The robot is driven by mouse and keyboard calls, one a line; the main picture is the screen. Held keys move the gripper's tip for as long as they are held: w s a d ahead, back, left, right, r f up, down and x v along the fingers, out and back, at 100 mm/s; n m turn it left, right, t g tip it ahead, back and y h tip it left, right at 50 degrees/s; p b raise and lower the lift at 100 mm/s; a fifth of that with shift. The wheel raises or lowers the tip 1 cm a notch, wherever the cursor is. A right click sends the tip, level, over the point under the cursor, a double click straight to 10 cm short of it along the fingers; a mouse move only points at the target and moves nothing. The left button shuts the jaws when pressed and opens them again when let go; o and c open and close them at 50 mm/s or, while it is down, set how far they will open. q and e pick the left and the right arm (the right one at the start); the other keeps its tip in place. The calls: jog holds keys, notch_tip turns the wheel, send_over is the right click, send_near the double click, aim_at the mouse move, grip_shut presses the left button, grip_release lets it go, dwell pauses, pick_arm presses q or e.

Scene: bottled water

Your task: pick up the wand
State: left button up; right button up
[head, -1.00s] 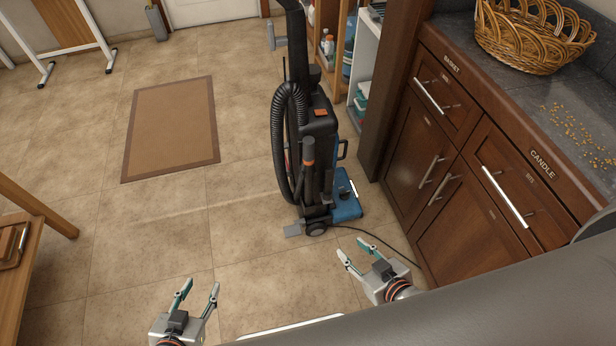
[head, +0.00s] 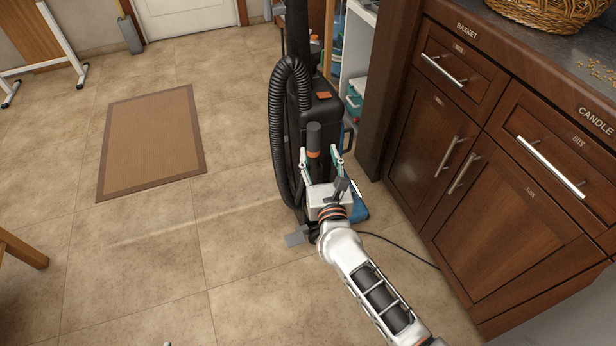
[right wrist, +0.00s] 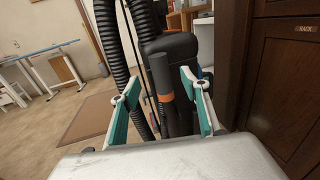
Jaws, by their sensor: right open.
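The wand (head: 314,138) is a dark grey tube with an orange band, upright on the front of a black and blue vacuum cleaner (head: 325,108). My right gripper (head: 320,158) is open, with its fingers either side of the wand's lower part in the head view. In the right wrist view the wand (right wrist: 161,78) stands between the open fingers (right wrist: 158,92), slightly beyond them; I see no contact. The gripper hides the vacuum's lower body. My left gripper is out of view, apart from a possible speck at the bottom edge of the head view.
A ribbed black hose (head: 283,130) loops just left of the wand. Wooden cabinets (head: 500,160) stand close on the right. A cord (head: 405,246) lies on the floor. The tiled floor left of the vacuum is free around a brown mat (head: 152,142).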

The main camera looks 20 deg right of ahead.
aim_at(315, 136)
jog(key=w, duration=0.2)
jog(key=shift+w+d+r, duration=0.15)
jog(key=shift+w+d, duration=0.15)
jog(key=shift+w, duration=0.05)
jog(key=w, duration=0.4)
jog(key=shift+w+d+b, duration=0.1)
jog(key=shift+d+b, duration=0.2)
jog(key=shift+w+d, duration=0.1)
jog(key=shift+w, duration=0.3)
jog(key=c, duration=1.1)
grip_shut()
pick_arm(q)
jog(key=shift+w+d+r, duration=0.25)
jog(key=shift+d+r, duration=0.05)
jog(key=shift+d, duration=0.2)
pick_arm(e)
jog(key=shift+r, duration=0.1)
